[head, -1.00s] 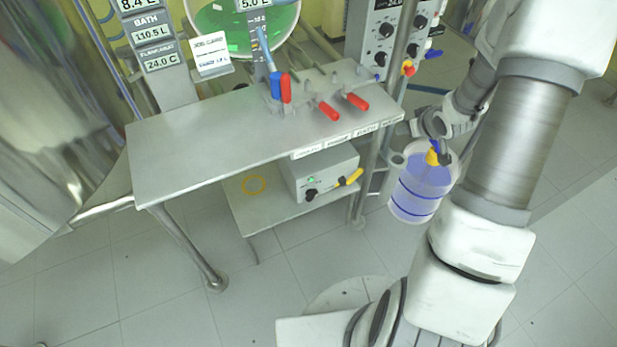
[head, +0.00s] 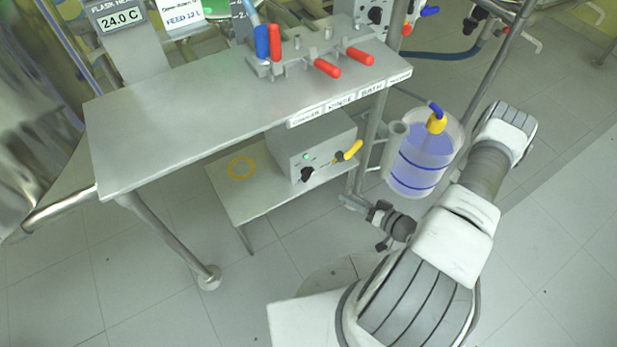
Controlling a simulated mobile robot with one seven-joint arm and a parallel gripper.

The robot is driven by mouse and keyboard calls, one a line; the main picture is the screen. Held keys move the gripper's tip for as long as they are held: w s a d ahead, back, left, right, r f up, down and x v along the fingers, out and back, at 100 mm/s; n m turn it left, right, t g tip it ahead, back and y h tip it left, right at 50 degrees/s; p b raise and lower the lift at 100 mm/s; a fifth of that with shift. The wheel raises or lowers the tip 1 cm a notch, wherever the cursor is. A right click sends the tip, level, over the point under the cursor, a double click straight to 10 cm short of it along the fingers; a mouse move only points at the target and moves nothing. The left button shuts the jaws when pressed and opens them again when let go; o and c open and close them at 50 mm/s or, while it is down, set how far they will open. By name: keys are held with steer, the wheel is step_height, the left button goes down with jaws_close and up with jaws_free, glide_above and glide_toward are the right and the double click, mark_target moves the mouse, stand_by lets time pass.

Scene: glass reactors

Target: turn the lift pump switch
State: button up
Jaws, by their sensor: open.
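A grey control box (head: 315,148) stands on the lower shelf under the bench. Its front has a small lit green lamp (head: 306,157), a black knob (head: 307,174) at lower left and a yellow-handled part (head: 351,151) at the right. The box's lettering is too small to read, so I cannot tell which control is the lift pump switch. My gripper (head: 377,228) is low, to the right of and below the box, apart from it. Its dark fingers are spread and empty. My forearm hides part of the wrist.
A clear vessel of blue liquid (head: 421,160) with a yellow cap hangs right of the bench, close above my gripper. A bench leg (head: 368,135) stands between box and vessel. Red-handled valves (head: 327,68) sit on the benchtop (head: 190,120). A yellow ring (head: 242,167) marks the lower shelf.

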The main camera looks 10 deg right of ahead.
mark_target(310, 176)
steer(key=b+x, duration=0.4)
steer(key=x, duration=1.3)
steer(key=shift+w+a+f+b, duration=0.1)
steer(key=shift+w+a+b, duration=0.05)
steer(key=shift+b, duration=0.25)
jaws_close()
